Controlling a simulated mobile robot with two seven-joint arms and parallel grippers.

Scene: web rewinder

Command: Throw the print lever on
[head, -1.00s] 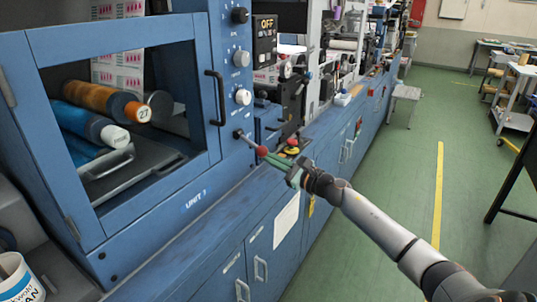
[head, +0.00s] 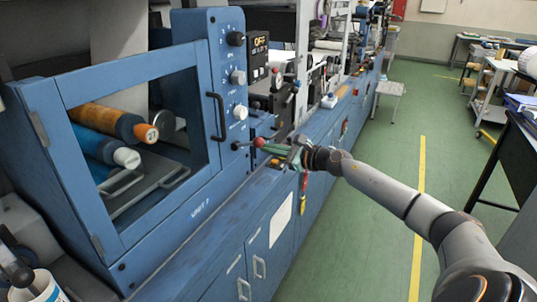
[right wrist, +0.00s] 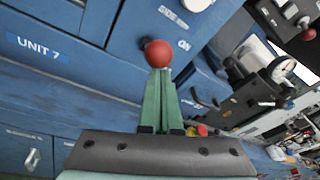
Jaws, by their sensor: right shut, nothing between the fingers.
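The print lever is a short rod with a red ball knob (head: 259,143), sticking out from the blue panel under a column of knobs. It stands about level in the head view. My right gripper (head: 270,149) has its green fingers shut with nothing between them. The fingertips are at the red ball, touching or very close. In the right wrist view the ball (right wrist: 158,53) sits just beyond the shut fingertips (right wrist: 160,74), and an "ON" label shows beside it. The display (head: 260,40) above appears to read OFF. My left gripper is not in view.
The blue cabinet of unit 7 (head: 188,215) has a framed window door with a black handle (head: 217,116) left of the lever. More press machinery runs along the counter behind.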

